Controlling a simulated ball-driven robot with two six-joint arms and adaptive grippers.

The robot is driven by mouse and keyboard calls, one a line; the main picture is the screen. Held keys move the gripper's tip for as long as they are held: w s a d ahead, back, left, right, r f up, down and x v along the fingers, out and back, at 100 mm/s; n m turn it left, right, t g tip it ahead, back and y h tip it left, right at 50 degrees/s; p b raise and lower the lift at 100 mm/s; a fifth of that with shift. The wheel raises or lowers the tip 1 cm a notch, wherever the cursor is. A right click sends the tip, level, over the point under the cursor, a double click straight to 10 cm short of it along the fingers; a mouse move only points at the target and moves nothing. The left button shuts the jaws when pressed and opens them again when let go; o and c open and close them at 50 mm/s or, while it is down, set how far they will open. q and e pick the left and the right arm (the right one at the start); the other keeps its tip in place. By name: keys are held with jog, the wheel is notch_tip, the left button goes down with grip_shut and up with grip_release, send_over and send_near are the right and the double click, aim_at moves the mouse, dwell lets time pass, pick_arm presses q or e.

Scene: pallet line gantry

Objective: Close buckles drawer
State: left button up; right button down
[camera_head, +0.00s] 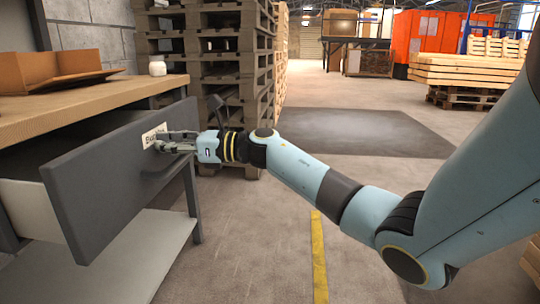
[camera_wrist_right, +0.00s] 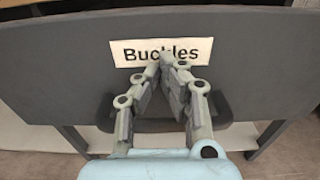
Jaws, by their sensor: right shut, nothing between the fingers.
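The buckles drawer (camera_head: 120,178) is pulled out from under the bench at the left of the head view. Its dark grey front also fills much of the right wrist view (camera_wrist_right: 60,75). A white label (camera_wrist_right: 200,50) reading "Buckles" is on the front, above a dark handle (camera_wrist_right: 225,110). My right gripper (camera_head: 163,143) is shut and empty, its fingertips at the drawer front near the label. In the right wrist view the fingers (camera_wrist_right: 167,62) cover part of the label and the handle; I cannot tell whether they touch. My left gripper is not in view.
The wooden bench top (camera_head: 90,103) carries an open cardboard box (camera_head: 50,72) and a small white jar (camera_head: 157,66). A lower shelf (camera_head: 120,265) lies under the drawer. Stacked pallets (camera_head: 225,60) stand behind the bench. The floor right of the bench is clear.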

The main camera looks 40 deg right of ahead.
jog(key=b+x, duration=0.1)
jog(key=x, duration=0.5)
jog(key=b+x, duration=0.2)
jog(key=x, duration=0.4)
jog(key=shift+w+a+f, duration=0.15)
jog(key=shift+a+f, duration=0.05)
jog(key=shift+a, duration=0.05)
jog(key=shift+w+a+r, duration=0.1)
jog(key=shift+w+a, duration=0.2)
jog(key=shift+w, duration=0.1)
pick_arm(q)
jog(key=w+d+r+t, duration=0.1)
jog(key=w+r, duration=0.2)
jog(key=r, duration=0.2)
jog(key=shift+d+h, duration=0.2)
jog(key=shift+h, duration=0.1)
pick_arm(e)
jog(key=shift+r, duration=0.15)
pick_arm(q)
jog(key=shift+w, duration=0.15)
pick_arm(e)
jog(key=shift+w+a, duration=0.1)
jog(key=shift+w, duration=0.05)
